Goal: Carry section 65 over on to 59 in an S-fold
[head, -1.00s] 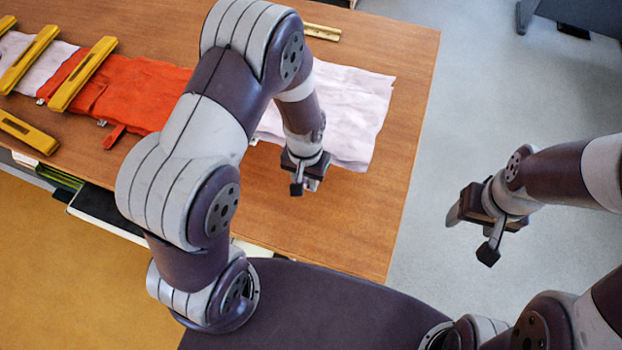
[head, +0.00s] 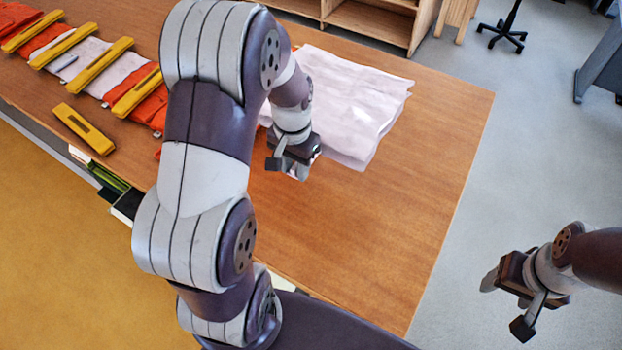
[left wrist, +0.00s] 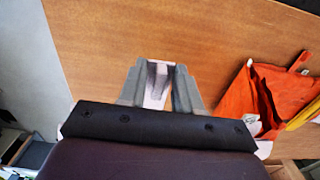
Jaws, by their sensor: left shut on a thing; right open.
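A long strip of orange and white cloth runs along the wooden table. Its white section (head: 350,95) lies at the right end in loose stacked layers, with a little orange (head: 268,108) showing at its left. No section numbers are legible. My left gripper (head: 294,169) is at the near edge of the white cloth, low over the table. In the left wrist view its fingers (left wrist: 158,88) are shut on a pale piece of cloth (left wrist: 157,78). My left arm hides the middle of the strip. My right gripper (head: 506,304) is open and empty, off the table's right side.
Several yellow bars (head: 100,65) lie across the strip at the left. One loose yellow bar (head: 84,129) lies on the table's near side. The table's right part (head: 440,150) is bare. Orange cloth (left wrist: 262,95) shows at the right of the left wrist view.

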